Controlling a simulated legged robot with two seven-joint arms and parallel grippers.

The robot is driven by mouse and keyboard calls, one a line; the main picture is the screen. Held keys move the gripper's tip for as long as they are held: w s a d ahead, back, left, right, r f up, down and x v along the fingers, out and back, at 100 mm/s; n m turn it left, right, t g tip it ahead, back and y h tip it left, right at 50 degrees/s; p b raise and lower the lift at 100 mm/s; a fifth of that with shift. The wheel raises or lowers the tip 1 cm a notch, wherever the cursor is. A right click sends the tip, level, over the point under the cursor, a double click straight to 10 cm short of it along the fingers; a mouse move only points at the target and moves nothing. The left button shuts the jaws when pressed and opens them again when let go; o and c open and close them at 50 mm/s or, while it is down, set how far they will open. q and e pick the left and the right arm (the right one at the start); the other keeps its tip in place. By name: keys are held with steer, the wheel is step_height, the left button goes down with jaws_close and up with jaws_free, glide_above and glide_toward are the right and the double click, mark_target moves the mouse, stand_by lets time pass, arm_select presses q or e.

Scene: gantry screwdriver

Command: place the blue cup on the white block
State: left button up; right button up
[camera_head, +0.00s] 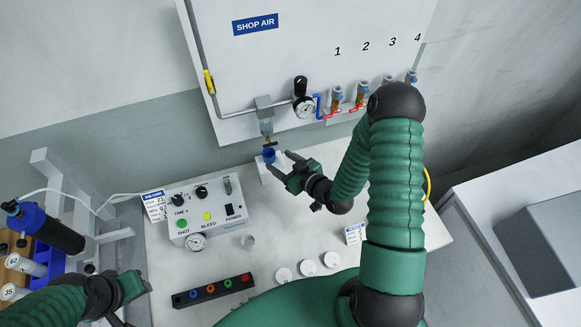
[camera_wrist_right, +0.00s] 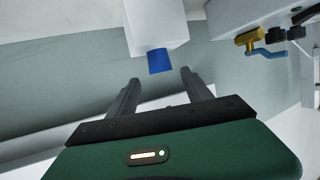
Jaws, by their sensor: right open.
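The blue cup (camera_head: 269,155) is on top of the white block (camera_head: 264,174), below the shop-air panel's regulator. In the right wrist view the cup (camera_wrist_right: 159,60) touches the end of the block (camera_wrist_right: 157,25), and that view looks turned over. My right gripper (camera_head: 281,164) is open beside the cup, on its right. In the right wrist view its fingertips (camera_wrist_right: 160,77) are spread, with the cup just beyond them and nothing between them. My left gripper (camera_head: 132,287) is at the lower left, and its jaws are not clear.
A control box (camera_head: 206,211) stands on the bench left of the block. A small clear cup (camera_head: 248,241), white round lids (camera_head: 308,267) and a dark rack (camera_head: 212,291) lie nearer. The wall panel (camera_head: 270,60) and its valves are close behind the cup.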

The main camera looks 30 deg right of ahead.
steer(key=s+a+r+g+h, duration=0.1)
steer(key=s+a+r+g, duration=0.3)
steer(key=s, duration=0.4)
steer(key=s+a+r+m+g+h, duration=0.1)
steer(key=s+a+r+g, duration=0.3)
steer(key=s+g, duration=0.3)
steer(key=shift+s+a+r+m, duration=0.25)
steer(key=shift+s+a+m, duration=0.1)
steer(key=shift+s, duration=0.8)
steer(key=shift+a, duration=0.25)
steer(key=shift+d, duration=0.15)
